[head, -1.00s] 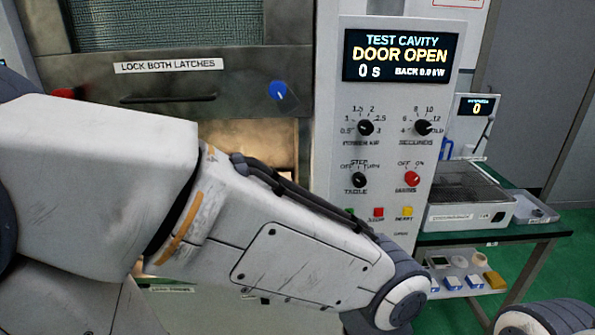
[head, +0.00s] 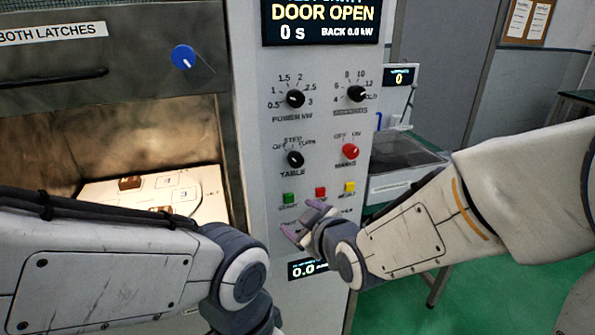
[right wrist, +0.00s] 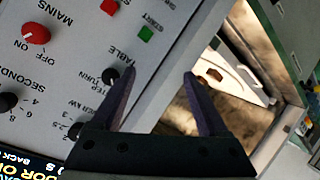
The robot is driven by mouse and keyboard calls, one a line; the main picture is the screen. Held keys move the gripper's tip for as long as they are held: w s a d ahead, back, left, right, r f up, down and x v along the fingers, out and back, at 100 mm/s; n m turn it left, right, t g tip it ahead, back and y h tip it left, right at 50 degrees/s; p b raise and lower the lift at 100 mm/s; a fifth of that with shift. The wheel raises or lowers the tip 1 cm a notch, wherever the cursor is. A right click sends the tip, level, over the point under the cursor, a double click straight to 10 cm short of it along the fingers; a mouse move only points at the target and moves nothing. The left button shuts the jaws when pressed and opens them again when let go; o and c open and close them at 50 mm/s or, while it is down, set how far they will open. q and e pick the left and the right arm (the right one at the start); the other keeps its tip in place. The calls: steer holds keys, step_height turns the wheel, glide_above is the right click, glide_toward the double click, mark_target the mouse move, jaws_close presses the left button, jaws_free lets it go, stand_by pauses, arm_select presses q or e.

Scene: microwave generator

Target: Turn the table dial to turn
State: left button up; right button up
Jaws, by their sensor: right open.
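The black TABLE dial (head: 294,159) is on the grey control panel, below the POWER dial, with OFF, STEP and TURN printed around it. I cannot tell clearly which mark it points to. My right gripper (head: 303,219) is open and empty in front of the panel, below the dial near the coloured buttons. In the right wrist view the TABLE dial (right wrist: 111,76) lies beside the left fingertip, outside the space between the open fingers (right wrist: 158,73). No contact is visible. My left arm crosses the lower left, but its gripper is out of view.
The red MAINS knob (head: 350,151) is right of the dial. Green, red and yellow buttons (head: 320,192) sit below. The cavity is open at left, with a numbered white plate (head: 185,192) inside. The SECONDS dial (head: 356,94) is at upper right.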

mark_target(297, 162)
steer(key=w+d+r+n+t+b, duration=0.1)
steer(key=w+d+r+n+t, duration=0.15)
steer(key=w+r+t, duration=0.2)
steer(key=shift+m+t, duration=0.35)
steer(key=shift+m, duration=0.1)
steer(key=p+x, duration=0.2)
steer(key=x, duration=0.8)
steer(key=shift+w, duration=0.15)
